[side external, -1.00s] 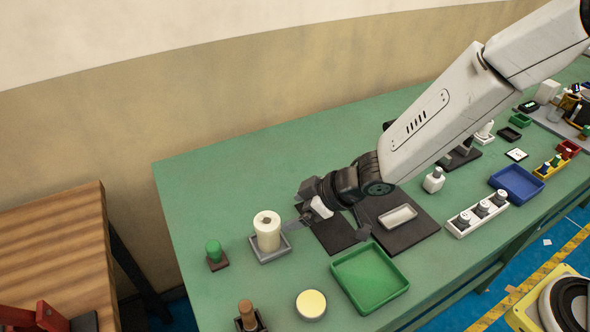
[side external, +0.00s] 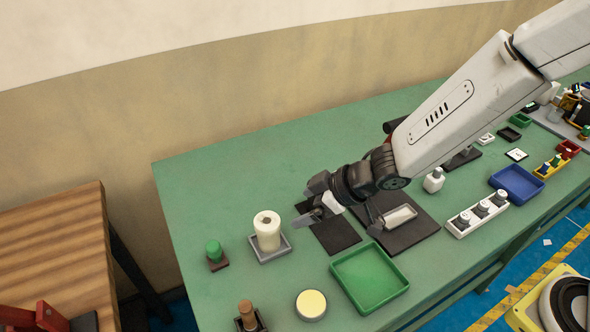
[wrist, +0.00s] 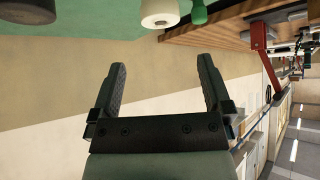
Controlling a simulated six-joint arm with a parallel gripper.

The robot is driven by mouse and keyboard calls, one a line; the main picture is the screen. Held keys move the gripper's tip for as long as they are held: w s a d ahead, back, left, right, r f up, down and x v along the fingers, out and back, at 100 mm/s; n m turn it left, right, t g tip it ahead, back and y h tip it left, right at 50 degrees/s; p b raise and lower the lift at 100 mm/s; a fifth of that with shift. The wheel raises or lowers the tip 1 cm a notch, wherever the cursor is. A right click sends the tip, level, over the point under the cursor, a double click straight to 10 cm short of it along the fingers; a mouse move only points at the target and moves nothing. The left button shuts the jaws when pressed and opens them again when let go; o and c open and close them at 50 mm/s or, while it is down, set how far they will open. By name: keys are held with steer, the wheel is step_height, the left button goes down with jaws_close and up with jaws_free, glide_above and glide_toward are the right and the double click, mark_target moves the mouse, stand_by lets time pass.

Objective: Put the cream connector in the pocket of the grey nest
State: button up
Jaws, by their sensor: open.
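The cream connector (side external: 267,229) is a pale upright cylinder with a hole in its top. It stands on the square grey nest (side external: 283,251) at the left of the green table. Its base is within the nest's outline, but I cannot see how deep it sits in the pocket. The connector also shows at the top edge of the wrist view (wrist: 159,13), partly cut off. My gripper (side external: 341,221) is to the right of the connector, apart from it, above a dark mat. Its two fingers are spread with nothing between them in the wrist view (wrist: 164,82).
A green-topped peg (side external: 214,250) stands left of the nest. A round yellow-topped tin (side external: 311,304) and a green tray (side external: 369,278) are in front. A pale tray (side external: 400,216) lies on a dark mat to the right. Table behind the nest is clear.

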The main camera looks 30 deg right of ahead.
steer(key=s+d+r+m+h, duration=0.15)
steer(key=d+m+h, duration=0.35)
steer(key=d, duration=1.1)
steer(key=s+d+m+g+h, duration=0.1)
steer(key=s+d+m+g, duration=0.2)
steer(key=s+d, duration=0.5)
steer(key=shift+s+m+g, duration=0.4)
steer(key=shift+s+m, duration=0.1)
steer(key=shift+s, duration=0.7)
